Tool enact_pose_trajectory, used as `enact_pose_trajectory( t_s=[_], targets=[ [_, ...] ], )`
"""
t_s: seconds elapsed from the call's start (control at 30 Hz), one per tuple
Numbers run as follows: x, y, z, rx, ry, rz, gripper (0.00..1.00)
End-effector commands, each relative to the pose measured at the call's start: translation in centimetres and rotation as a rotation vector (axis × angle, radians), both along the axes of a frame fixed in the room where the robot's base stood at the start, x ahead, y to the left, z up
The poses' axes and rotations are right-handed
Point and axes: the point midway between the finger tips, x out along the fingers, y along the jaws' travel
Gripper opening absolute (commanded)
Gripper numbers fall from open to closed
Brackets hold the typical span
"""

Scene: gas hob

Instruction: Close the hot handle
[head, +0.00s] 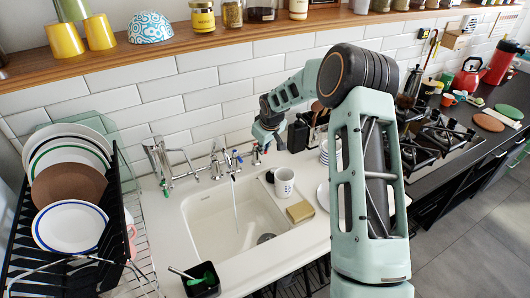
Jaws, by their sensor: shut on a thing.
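A bridge tap (215,165) stands behind the white sink, and water (235,210) runs from its spout into the basin. The hot handle (256,158), with a bit of red, is at the right of the tap. Blue-marked parts show to its left, near the middle of the tap. My gripper (263,145) reaches down from the right and is shut on the hot handle. The fingertips are small in this view and partly cover the handle, so its exact angle is hard to tell.
A white mug (284,183) and a yellow sponge (300,211) sit right of the basin (222,228). A dish rack (70,200) with plates stands at left. A black caddy (202,281) is at the front edge. A wooden shelf (220,50) runs above.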

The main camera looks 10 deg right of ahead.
Motion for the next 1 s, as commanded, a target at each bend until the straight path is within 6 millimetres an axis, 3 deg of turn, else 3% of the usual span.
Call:
enact_pose_trajectory(
  t_s=[0.03, 0.4, 0.8, 0.83, 1.0],
  targets=[
    [-0.06, 0.35, -0.64, -0.003, -0.002, -0.023, 0.00],
    [-0.44, 1.23, -0.34, 0.001, 0.000, -0.217, 0.00],
    [-0.53, 1.25, -0.07, 0.002, 0.002, -0.238, 0.00],
    [-0.53, 1.26, -0.07, 0.002, 0.002, -0.238, 0.11],
    [-0.50, 1.25, -0.05, 0.003, 0.001, -0.237, 0.25]
  ],
)
